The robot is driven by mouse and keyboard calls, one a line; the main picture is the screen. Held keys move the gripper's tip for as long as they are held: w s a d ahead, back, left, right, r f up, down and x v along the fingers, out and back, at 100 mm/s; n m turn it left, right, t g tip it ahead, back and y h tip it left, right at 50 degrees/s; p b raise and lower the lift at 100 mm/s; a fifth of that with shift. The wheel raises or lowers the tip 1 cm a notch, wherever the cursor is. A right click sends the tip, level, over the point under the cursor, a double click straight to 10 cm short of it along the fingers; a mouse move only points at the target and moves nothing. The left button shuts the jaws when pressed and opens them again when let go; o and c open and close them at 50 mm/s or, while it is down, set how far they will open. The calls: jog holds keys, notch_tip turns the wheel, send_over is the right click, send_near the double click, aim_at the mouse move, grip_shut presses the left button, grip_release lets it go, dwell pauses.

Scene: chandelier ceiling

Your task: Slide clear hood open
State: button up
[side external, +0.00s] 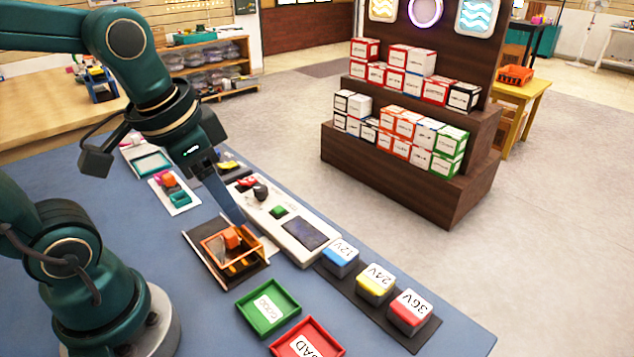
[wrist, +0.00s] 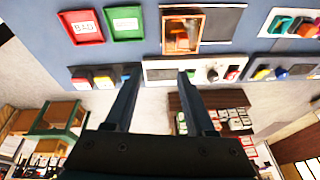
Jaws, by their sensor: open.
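An orange-framed box (side external: 208,262) sits on a dark base plate on the blue table, with orange parts inside. It looks like the holder of the clear hood, but the clear panel itself is hard to make out. The box also shows at the top of the wrist view (wrist: 182,30). My gripper (side external: 238,219) points down just behind the box, near the white control panel. In the wrist view my gripper (wrist: 157,73) has its two fingers well apart with nothing between them.
The white control panel (side external: 292,251) has a dark screen, green button and knobs. Blue (side external: 341,262), yellow (side external: 375,288) and red (side external: 409,318) voltage blocks stand right of it. Green (side external: 250,321) and red (side external: 328,345) trays lie in front. A shelf of boxes (side external: 342,160) stands beyond the table.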

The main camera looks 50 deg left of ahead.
aim_at(229, 233)
jog(key=a+f+g, duration=0.1)
jog(key=w+a+f+g, duration=0.1)
jog(key=a+f+n+g, duration=0.1)
jog(key=a+f, duration=0.1)
jog(key=shift+w, duration=0.35)
jog(key=shift+s+a+f+g, duration=0.1)
jog(key=shift+a+f+g, duration=0.2)
jog(key=shift+f, duration=2.65)
grip_shut()
jog(key=shift+r, duration=0.1)
